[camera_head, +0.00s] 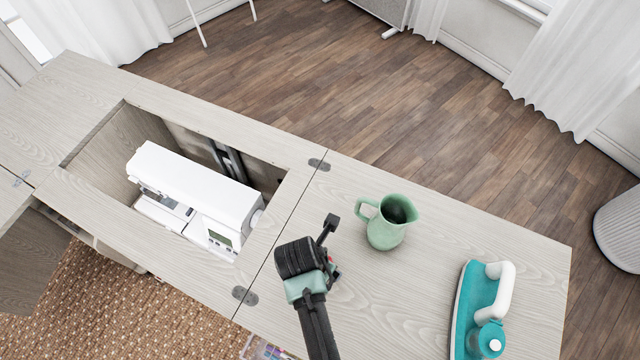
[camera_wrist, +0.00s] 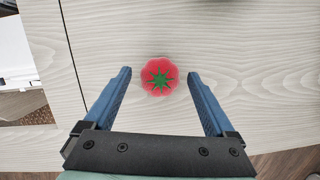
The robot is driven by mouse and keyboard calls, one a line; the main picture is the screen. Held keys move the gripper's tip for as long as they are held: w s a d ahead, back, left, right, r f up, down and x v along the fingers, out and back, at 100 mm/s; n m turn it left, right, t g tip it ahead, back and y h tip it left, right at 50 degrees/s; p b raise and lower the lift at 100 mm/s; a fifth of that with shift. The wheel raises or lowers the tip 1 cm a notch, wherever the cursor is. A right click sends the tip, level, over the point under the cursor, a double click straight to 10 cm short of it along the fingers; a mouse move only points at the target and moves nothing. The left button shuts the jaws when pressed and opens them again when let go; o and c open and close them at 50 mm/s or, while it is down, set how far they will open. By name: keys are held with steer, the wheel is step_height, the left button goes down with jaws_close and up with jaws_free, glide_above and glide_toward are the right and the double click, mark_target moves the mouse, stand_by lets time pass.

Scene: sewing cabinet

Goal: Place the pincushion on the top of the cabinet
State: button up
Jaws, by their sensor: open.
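The pincushion (camera_wrist: 159,76) is a red, tomato-like round with a green star on top. In the wrist view it rests on the pale wood cabinet top (camera_wrist: 260,50), centred between the fingers and a little beyond their tips. My gripper (camera_wrist: 159,78) is open and empty, pointing down at it, with one blue finger to each side. In the head view my gripper (camera_head: 329,250) is over the cabinet top (camera_head: 400,290), just right of the hinge seam.
A green pitcher (camera_head: 387,222) stands right of my gripper. A teal iron (camera_head: 482,310) stands at the right end of the top. A white sewing machine (camera_head: 190,195) sits in the recessed well at left. The surface between pitcher and iron is clear.

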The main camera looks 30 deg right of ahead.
steer(key=p+v, duration=0.1)
steer(key=v, duration=1.1)
steer(key=w+a+r+m+t, duration=0.1)
steer(key=w+r+m+t, duration=0.45)
steer(key=w+r, duration=0.75)
steer(key=w+a+r+m+t, duration=0.1)
steer(key=w+r+m+t, duration=0.25)
steer(key=r, duration=0.75)
steer(key=w+a+r+m+t, duration=0.25)
steer(key=w+r+t, duration=0.2)
steer(key=r, duration=0.65)
steer(key=s+a+r+m+t+y, duration=0.1)
steer(key=s+r+m+t, duration=0.3)
steer(key=r, duration=0.6)
steer(key=s+a+r+m+t+y, duration=0.1)
steer(key=s+r+m+t, duration=0.3)
steer(key=r, duration=0.7)
steer(key=s+a+r+m+t, duration=0.1)
steer(key=s+r+m+t, duration=0.3)
steer(key=r, duration=0.6)
steer(key=shift+s+a+r+y, duration=0.3)
steer(key=shift+s+r+y, duration=0.1)
steer(key=shift+s, duration=0.45)
